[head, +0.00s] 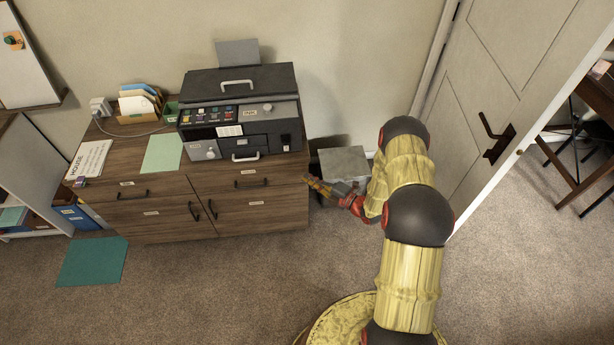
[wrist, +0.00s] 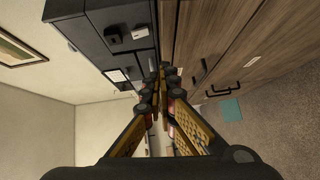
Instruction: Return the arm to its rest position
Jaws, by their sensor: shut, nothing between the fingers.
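My gripper (head: 309,180) is at the right end of the wooden cabinet (head: 265,207), close to its front right corner in the picture. In the wrist view my gripper (wrist: 162,72) has its two fingers converging to a shut tip with nothing between them. My yellow and black arm reaches up from the bottom right of the head view and bends left toward the cabinet. I cannot tell from these views whether the fingertips touch the cabinet.
A dark printer (head: 240,110) stands on the cabinet and shows large in the wrist view (wrist: 118,35). A grey-topped bin (head: 343,162) stands behind my gripper. A door (head: 500,90) is at the right. Carpet (head: 210,290) in front is clear except for a teal mat (head: 92,261).

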